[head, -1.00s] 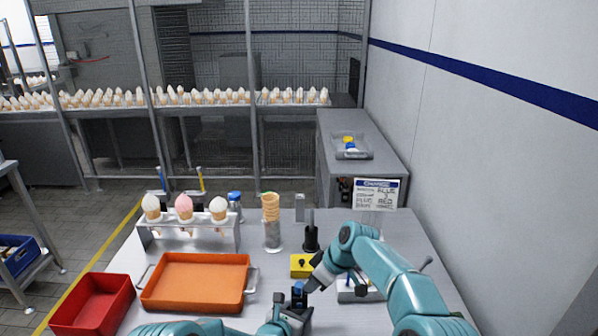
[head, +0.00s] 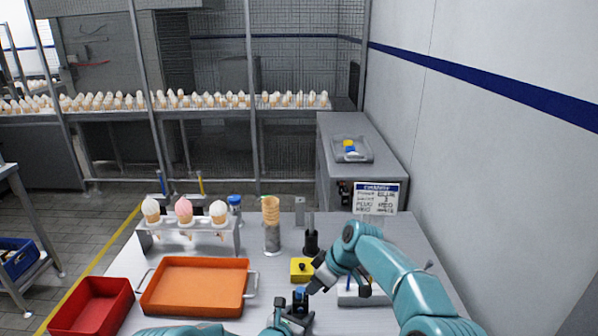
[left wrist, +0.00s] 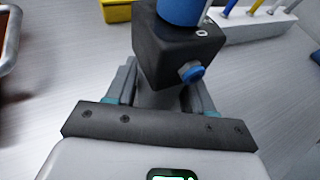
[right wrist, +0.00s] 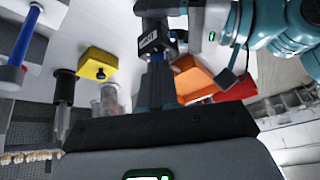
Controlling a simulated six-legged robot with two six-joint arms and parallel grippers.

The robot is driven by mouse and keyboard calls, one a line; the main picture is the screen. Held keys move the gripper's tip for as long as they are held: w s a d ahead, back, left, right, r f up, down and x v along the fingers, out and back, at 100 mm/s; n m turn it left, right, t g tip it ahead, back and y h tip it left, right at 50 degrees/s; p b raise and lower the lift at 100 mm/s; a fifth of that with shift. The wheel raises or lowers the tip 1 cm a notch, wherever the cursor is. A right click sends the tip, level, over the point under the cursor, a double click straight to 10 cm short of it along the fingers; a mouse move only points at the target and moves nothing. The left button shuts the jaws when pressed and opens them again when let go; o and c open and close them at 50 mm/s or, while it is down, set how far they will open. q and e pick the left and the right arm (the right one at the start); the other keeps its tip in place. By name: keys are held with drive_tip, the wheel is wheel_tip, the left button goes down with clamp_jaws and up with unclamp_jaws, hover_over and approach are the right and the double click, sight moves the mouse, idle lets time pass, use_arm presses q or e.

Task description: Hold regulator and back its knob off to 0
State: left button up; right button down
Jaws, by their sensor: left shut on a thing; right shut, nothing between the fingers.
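The regulator is a dark block with a blue knob (head: 300,291) on its top; the block (left wrist: 175,52) and a blue round fitting (left wrist: 192,73) on its front face show in the left wrist view. My left gripper (head: 295,312) is shut on the regulator from below and holds it upright above the table's front. My right gripper (head: 313,287) is shut and empty, just right of the knob. In the right wrist view, its fingertips (right wrist: 157,68) point at the blue knob (right wrist: 158,57); I cannot tell whether they touch it. No knob reading is legible.
A yellow box (head: 301,269), a black stand (head: 311,243) and a glass with stacked cones (head: 272,238) stand behind the grippers. An orange tray (head: 196,286) and a red bin (head: 92,307) are to the left. A white holder (head: 362,292) sits under my right arm.

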use_arm(q)
drive_tip(key=shift+a, duration=0.1)
use_arm(e)
drive_tip(key=shift+w+r, duration=0.15)
drive_tip(key=shift+r, duration=2.05)
use_arm(q)
drive_tip(key=o, duration=1.3)
